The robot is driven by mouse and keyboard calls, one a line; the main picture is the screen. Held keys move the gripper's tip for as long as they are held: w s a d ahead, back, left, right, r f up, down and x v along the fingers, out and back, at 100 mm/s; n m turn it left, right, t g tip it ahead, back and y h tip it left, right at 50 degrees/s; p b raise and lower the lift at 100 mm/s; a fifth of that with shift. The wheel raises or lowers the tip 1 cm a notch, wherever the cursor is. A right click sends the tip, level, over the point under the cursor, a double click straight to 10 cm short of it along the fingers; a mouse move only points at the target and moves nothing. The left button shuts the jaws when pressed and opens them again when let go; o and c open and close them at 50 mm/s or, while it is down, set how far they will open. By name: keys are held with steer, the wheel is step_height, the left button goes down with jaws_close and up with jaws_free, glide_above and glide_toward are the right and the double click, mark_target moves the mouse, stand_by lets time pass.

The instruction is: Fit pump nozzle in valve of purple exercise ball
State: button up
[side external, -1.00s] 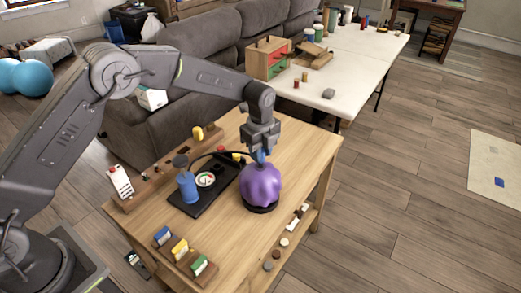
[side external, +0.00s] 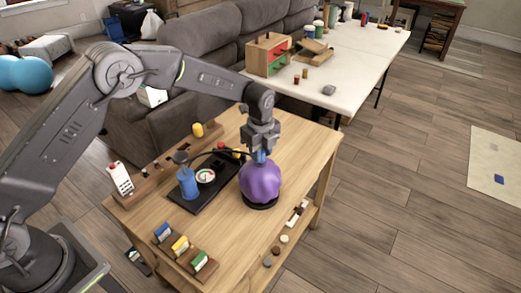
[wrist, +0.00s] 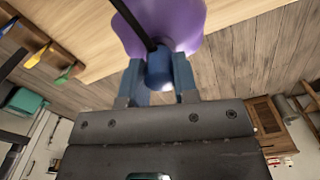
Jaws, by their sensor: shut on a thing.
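The purple exercise ball (side external: 260,182) sits on a dark round base on the wooden table. My gripper (side external: 261,155) points down at the top of the ball. In the wrist view my gripper (wrist: 158,75) has its two blue fingers shut on the blue pump nozzle (wrist: 160,72), with the black hose (wrist: 136,22) running from it. The nozzle tip and the valve are hidden, so I cannot tell whether the nozzle is in the valve. The ball (wrist: 188,18) lies just beyond the nozzle. The blue pump (side external: 188,183) stands on a black tray (side external: 200,205) to the left.
A round gauge (side external: 205,176) is beside the pump. Blue, yellow and green blocks (side external: 180,245) sit in a holder at the front left. Small pieces (side external: 297,213) lie along the front right. A wooden rack with a white device (side external: 121,180) lines the left edge.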

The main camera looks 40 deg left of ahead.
steer(key=shift+f, duration=0.6)
steer(key=o, duration=0.9)
steer(key=s+a+r+n+t, duration=0.1)
steer(key=s+a+r+n, duration=0.15)
steer(key=r, duration=0.85)
steer(key=s+a+r+n, duration=0.1)
steer(key=s+r+n, duration=0.25)
steer(key=r, duration=0.85)
steer(key=s+a+r+n+t, duration=0.2)
steer(key=s+n, duration=0.3)
steer(key=s, duration=0.4)
steer(key=s+a+r+n+t, duration=0.1)
steer(key=s+a+r+n, duration=0.25)
steer(key=s, duration=0.55)
steer(key=s+f+n, duration=0.1)
steer(key=s+n, duration=0.1)
steer(key=s, duration=0.1)
steer(key=s+f+n+t, duration=0.1)
steer(key=s+f+n, duration=0.1)
steer(key=s, duration=0.1)
steer(key=s+f+n, duration=0.1)
steer(key=s+n, duration=0.1)
steer(key=s, duration=0.1)
steer(key=shift+s+a+f+n+t, duration=0.15)
steer(key=shift+s+f+n+t, duration=0.1)
steer(key=shift+n+t, duration=0.1)
